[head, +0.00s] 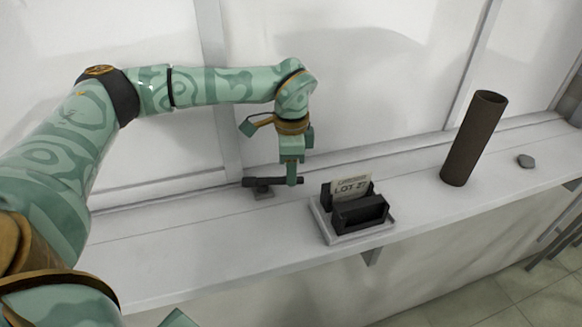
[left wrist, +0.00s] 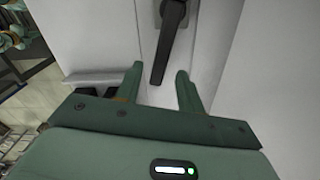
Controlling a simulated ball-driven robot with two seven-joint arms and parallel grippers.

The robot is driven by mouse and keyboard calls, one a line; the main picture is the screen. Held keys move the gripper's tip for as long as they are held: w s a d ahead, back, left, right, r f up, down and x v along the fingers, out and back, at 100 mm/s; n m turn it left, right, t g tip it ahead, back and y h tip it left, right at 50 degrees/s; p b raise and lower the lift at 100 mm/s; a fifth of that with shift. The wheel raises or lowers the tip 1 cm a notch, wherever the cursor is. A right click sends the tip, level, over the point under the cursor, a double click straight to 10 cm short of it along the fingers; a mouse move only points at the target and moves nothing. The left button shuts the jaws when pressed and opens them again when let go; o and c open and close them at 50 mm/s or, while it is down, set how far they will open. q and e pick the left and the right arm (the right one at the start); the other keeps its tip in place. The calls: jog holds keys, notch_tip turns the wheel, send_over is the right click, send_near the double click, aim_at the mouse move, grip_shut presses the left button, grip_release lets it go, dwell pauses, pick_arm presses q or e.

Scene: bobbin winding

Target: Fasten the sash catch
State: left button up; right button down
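The sash catch (head: 260,183) is a dark lever on a small grey base, on the white sill against the window frame. In the head view its lever lies roughly along the sill. My left gripper (head: 292,182) points down at the right end of the lever. In the left wrist view the dark lever (left wrist: 168,42) reaches down between the two spread fingertips of the left gripper (left wrist: 158,72), with a gap on each side. The left gripper is open and holds nothing.
A grey tray (head: 333,234) with a black holder (head: 361,213) and a lot card (head: 351,187) stands right of the catch near the sill's front edge. Further right are a tall brown tube (head: 472,140) and a grey stone (head: 525,161). The sill (head: 160,255) left of the tray is clear.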

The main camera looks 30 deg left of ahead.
pick_arm(q)
jog(key=shift+f, duration=0.75)
pick_arm(e)
jog(key=shift+s+a+r, duration=0.1)
jog(key=shift+s+a, duration=0.05)
jog(key=shift+a, duration=0.25)
pick_arm(q)
grip_shut()
pick_arm(e)
jog(key=shift+s+d, duration=0.1)
jog(key=shift+d, duration=0.05)
